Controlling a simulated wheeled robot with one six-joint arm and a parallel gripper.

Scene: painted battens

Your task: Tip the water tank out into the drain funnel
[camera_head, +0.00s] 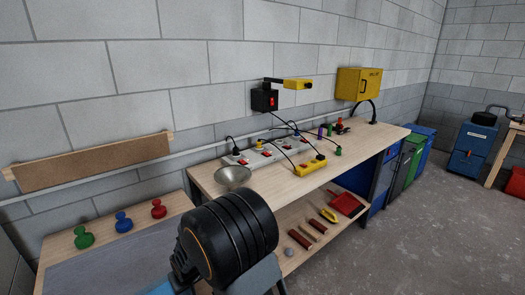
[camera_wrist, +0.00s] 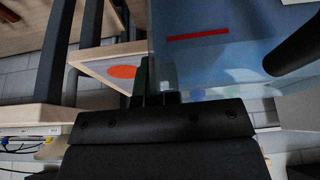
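The water tank (camera_wrist: 220,65) is a clear, bluish box with a red line on its wall. It fills the upper right of the wrist view, close against my fingers; a dark bar crosses it at the right. My gripper (camera_wrist: 158,98) appears shut on its edge, though the exact grip is partly hidden. In the head view my gripper (camera_head: 180,282) is low in the picture, and only a light blue bit of the tank (camera_head: 160,289) shows at the bottom edge. The drain funnel (camera_head: 233,177) is a grey metal bowl at the workbench's near left end, beyond my wrist.
The workbench (camera_head: 355,153) carries a power strip (camera_head: 262,153), a yellow box (camera_head: 310,166) and cables right of the funnel. Green, blue and red knobs (camera_head: 122,222) stand on a lower table at left. Tools lie on the bench's lower shelf. Open floor lies at right.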

